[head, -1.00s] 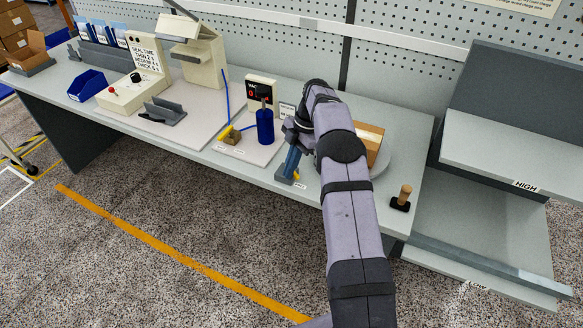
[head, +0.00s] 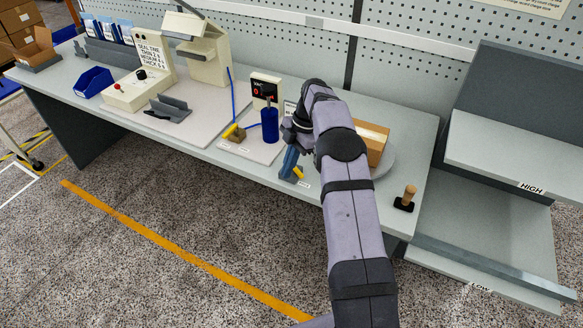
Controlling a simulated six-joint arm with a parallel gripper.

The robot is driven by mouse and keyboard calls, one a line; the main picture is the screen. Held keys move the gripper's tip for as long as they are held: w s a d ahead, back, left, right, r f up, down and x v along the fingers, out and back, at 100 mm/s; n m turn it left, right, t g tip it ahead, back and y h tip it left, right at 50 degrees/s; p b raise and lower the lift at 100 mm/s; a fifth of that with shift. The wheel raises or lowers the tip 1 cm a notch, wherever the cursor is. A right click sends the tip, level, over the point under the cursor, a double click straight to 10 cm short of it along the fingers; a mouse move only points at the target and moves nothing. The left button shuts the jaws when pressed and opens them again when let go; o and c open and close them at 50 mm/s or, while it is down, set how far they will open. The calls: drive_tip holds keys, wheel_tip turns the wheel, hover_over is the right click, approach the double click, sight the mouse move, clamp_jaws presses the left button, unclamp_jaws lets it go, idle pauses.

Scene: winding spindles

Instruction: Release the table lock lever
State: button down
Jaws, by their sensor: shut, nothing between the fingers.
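The table lock lever (head: 298,173) shows as a small yellow handle at the front edge of the bench, left of the turntable (head: 388,161). A small white label sits just in front of it. My gripper (head: 289,163) points down over the lever from my dark wrist, with slim blue fingers that look closed and hold nothing. The fingertips are right beside the lever, on its left. I cannot tell whether they touch it. The lever's base and pivot are mostly hidden by the gripper.
A cardboard box (head: 371,143) sits on the turntable, partly behind my arm. A wooden-handled stamp (head: 406,197) stands at the right front. Shelves (head: 515,150) stand at the right.

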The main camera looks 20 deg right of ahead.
drive_tip(key=shift+s+a+f+b, duration=0.1)
drive_tip(key=shift+a+b, duration=0.1)
drive_tip(key=shift+a, duration=0.3)
drive_tip(key=shift+s+a+b, duration=0.1)
drive_tip(key=shift+a+b, duration=0.05)
drive_tip(key=shift+a, duration=0.3)
drive_tip(key=v, duration=0.9)
drive_tip(key=shift+r, duration=0.5)
drive_tip(key=shift+a, duration=0.1)
drive_tip(key=shift+r, duration=0.1)
